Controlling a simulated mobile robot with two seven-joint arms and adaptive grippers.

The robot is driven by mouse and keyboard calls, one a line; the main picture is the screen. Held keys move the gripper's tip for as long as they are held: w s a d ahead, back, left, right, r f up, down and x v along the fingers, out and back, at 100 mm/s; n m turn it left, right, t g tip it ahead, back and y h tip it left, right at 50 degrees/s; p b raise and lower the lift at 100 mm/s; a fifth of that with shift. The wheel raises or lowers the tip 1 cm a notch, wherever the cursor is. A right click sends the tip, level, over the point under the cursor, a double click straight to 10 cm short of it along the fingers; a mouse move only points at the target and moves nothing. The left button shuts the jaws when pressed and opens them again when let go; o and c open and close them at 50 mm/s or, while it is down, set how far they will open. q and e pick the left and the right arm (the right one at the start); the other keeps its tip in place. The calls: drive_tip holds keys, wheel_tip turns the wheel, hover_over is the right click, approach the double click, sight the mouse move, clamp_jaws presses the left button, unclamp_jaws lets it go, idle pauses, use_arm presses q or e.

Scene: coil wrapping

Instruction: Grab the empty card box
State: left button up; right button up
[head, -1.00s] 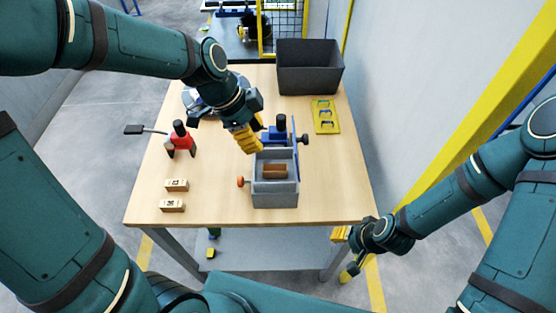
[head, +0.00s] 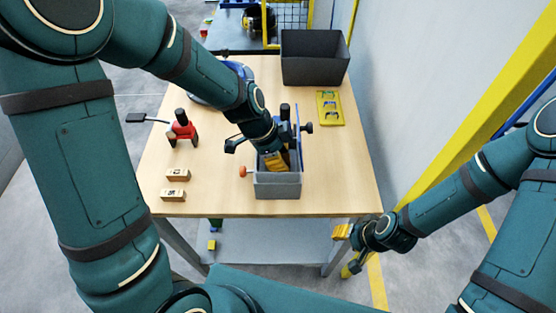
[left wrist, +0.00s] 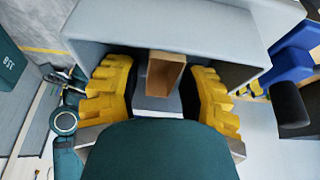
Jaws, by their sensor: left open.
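The empty card box (left wrist: 163,73) is a small brown open-topped box. It sits inside a grey holder (head: 278,190) on the wooden table. In the left wrist view it shows between the two yellow fingers of my left gripper (left wrist: 160,92), which are spread with gaps beside it. In the head view my left gripper (head: 276,160) reaches down into the holder and hides the card box. My right gripper (head: 347,252) hangs beyond the table's front right corner, with its fingers apart and empty.
The holder's walls stand close around my left fingers. A blue and black fixture (head: 295,118) adjoins behind. A dark bin (head: 315,58) and yellow tray (head: 329,107) are farther back.

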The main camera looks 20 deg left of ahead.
use_arm(q)
drive_tip(key=shift+d+f, duration=0.1)
drive_tip(key=shift+f, duration=0.2)
drive_tip(key=shift+c, duration=0.4)
drive_tip(key=c, duration=0.4)
drive_tip(key=shift+r, duration=0.1)
drive_tip(key=shift+c, duration=0.2)
